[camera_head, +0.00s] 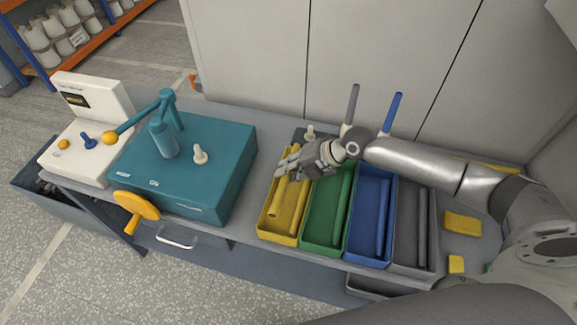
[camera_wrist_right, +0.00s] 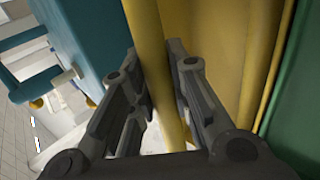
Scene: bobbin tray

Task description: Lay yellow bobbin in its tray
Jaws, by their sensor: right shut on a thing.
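The yellow bobbin (camera_wrist_right: 160,62) is a long thin rod. In the right wrist view it stands between the two fingers of my right gripper (camera_wrist_right: 165,100), which is shut on it. In the head view my right gripper (camera_head: 287,166) is over the back end of the yellow tray (camera_head: 278,238). Yellow rod shapes show in or just above that tray; I cannot tell whether the held bobbin touches its floor. The tray's yellow wall is beside the bobbin in the wrist view. My left gripper is not in view.
Green (camera_head: 320,245), blue (camera_head: 368,255) and grey (camera_head: 412,265) trays stand to the right, with rods in them. A teal machine (camera_head: 225,185) stands close on the left. A grey peg (camera_head: 350,105) and a blue peg (camera_head: 393,112) rise behind. Yellow blocks (camera_head: 462,223) lie at right.

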